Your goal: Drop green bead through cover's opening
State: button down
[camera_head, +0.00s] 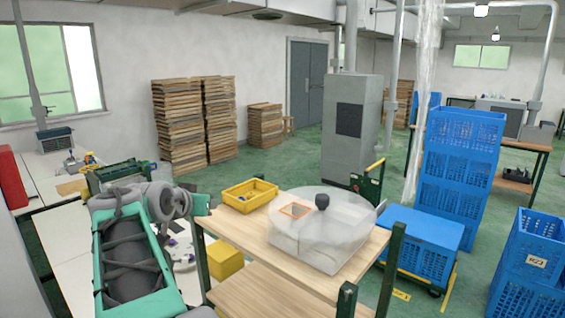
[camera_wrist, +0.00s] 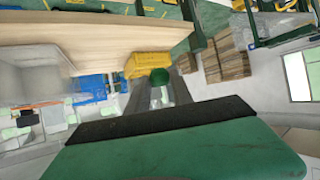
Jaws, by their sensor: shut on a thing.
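A translucent round cover (camera_head: 340,225) with a black knob (camera_head: 322,201) sits on the wooden table. Its opening shows as an orange-rimmed square (camera_head: 296,209) on the left part of its top. The green bead (camera_wrist: 160,76) shows at my fingertips in the wrist view. My gripper (camera_wrist: 161,84) is shut on it. In the head view my gripper (camera_head: 203,204) is at the table's left corner, to the left of the cover and apart from it. The bead cannot be made out in the head view.
A yellow tray (camera_head: 236,203) with small dark pieces stands behind and left of the cover. It also shows behind the bead in the wrist view (camera_wrist: 148,62). Table posts (camera_head: 346,300) stand at the corners. Blue crates (camera_head: 458,160) stand to the right.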

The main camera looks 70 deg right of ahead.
jog(key=s+d+r+m+g+y+p, duration=0.1)
jog(key=s+d+r+m+g, duration=0.15)
jog(key=s, duration=0.45)
jog(key=s+d+r+m+g+p, duration=0.1)
jog(key=s+r+m+g, duration=0.25)
jog(key=s, duration=0.45)
jog(key=s+d+r+m+g+y+p, duration=0.1)
jog(key=s+d+r+m+g, duration=0.15)
jog(key=s, duration=0.45)
jog(key=shift+w+a+f+b, duration=0.1)
jog(key=shift+a+f+b, duration=0.15)
jog(key=shift+f+b, duration=1)
jog(key=shift+a+f+b, duration=0.2)
jog(key=shift+f+b, duration=0.15)
jog(key=shift+f, duration=1.65)
jog(key=c, duration=1)
grip_release()
jog(key=shift+c, duration=0.2)
jog(key=v, duration=0.7)
jog(key=shift+w+a+b, duration=0.15)
jog(key=shift+a+b, duration=0.2)
jog(key=shift+b, duration=0.1)
jog(key=shift+r, duration=0.15)
